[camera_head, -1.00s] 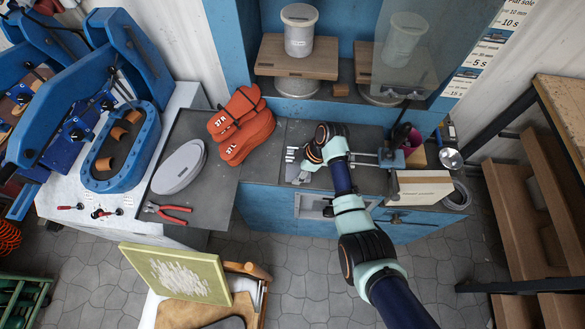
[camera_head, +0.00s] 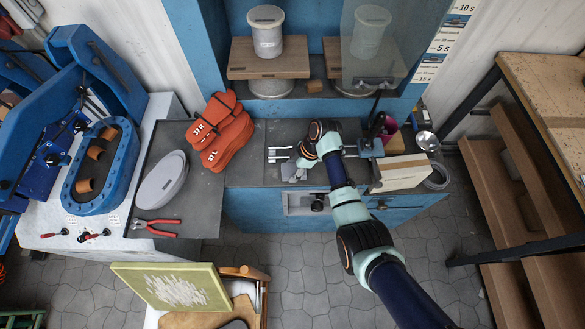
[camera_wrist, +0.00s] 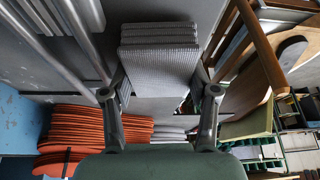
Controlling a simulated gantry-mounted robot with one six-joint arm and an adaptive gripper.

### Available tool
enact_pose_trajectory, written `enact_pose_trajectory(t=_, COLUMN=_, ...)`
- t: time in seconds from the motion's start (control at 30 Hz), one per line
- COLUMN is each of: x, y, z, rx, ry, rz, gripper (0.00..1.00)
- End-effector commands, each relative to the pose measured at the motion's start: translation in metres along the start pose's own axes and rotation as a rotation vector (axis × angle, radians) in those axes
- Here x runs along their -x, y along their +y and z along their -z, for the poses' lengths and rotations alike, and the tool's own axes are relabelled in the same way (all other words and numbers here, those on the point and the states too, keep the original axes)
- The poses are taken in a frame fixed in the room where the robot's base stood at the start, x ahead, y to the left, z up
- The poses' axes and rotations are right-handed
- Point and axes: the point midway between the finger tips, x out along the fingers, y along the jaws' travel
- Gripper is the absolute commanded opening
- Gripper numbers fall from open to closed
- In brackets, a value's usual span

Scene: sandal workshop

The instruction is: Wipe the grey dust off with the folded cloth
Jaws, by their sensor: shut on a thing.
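My gripper (camera_wrist: 160,97) is shut on the folded cloth (camera_wrist: 159,58), a stack of grey, fine-textured layers between the two fingers in the wrist view. In the head view my gripper (camera_head: 299,164) is low over the dark grey bench top (camera_head: 245,174), in front of the blue press. The grey cloth (camera_head: 292,173) shows partly below the wrist there. I cannot tell whether it touches the bench. Thin pale metal strips (camera_head: 279,153) lie just left of the gripper. I cannot make out the grey dust against the grey surface.
Orange soles (camera_head: 220,130) are stacked left of my gripper. Red pliers (camera_head: 156,226) and a grey oval pad (camera_head: 162,181) lie farther left. A wooden shelf (camera_head: 530,215) stands far right.

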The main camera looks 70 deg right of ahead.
Motion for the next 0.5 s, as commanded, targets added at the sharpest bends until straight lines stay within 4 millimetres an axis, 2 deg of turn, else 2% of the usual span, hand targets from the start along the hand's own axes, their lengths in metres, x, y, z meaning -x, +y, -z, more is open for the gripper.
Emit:
enact_pose_trajectory(t=0.03, x=0.011, y=0.000, z=0.004, rx=0.000, ry=0.000, rz=-0.001, gripper=0.04)
enact_pose_trajectory(t=0.3, x=0.042, y=0.000, z=0.017, rx=0.000, ry=0.000, rz=-0.001, gripper=0.03)
enact_pose_trajectory(t=0.4, x=0.051, y=0.000, z=0.021, rx=0.000, ry=0.000, rz=0.000, gripper=0.03)
enact_pose_trajectory(t=0.5, x=0.052, y=0.000, z=0.022, rx=0.000, ry=0.000, rz=0.000, gripper=0.03)
